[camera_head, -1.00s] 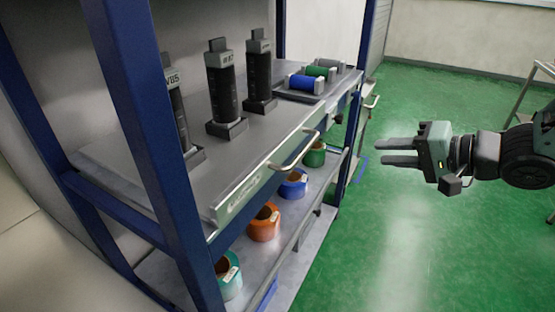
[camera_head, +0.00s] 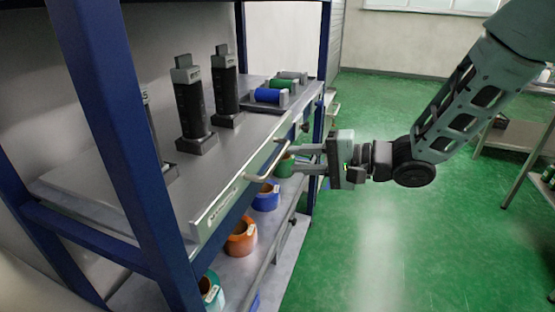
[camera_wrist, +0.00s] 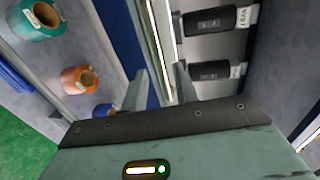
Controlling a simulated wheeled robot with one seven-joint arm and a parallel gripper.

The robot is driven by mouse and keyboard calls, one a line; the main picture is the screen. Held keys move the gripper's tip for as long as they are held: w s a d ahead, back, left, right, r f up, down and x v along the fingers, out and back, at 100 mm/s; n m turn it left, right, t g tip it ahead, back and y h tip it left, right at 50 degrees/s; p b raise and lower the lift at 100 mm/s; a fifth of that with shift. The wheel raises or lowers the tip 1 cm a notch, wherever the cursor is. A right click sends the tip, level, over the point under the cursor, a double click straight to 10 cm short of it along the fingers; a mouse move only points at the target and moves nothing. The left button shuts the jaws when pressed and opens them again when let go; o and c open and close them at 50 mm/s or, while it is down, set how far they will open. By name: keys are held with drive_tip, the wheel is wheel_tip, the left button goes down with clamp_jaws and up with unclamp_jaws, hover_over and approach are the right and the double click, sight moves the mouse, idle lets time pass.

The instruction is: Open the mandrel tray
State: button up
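The mandrel tray (camera_head: 217,208) is a grey metal shelf-like tray in a blue rack, with a labelled front edge and a pale bar handle (camera_head: 268,172). Upright black mandrels (camera_head: 190,108) with grey tops stand on it; one is mostly hidden behind the rack post. Two dark mandrels (camera_wrist: 210,21) also show in the wrist view. My gripper (camera_head: 293,159) is open and empty, its fingers pointing left toward the tray front, just right of the handle. Contact with the handle cannot be told.
A small holder with blue (camera_head: 268,96) and green rolls sits at the tray's far end. A blue rack post (camera_head: 110,130) stands at the near left. Green floor to the right is open, with a side table (camera_head: 515,137) beyond.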

sight(280, 159)
drive_tip(key=x, duration=0.5)
drive_tip(key=shift+w+a, duration=0.1)
drive_tip(key=shift+a, duration=0.2)
clamp_jaws()
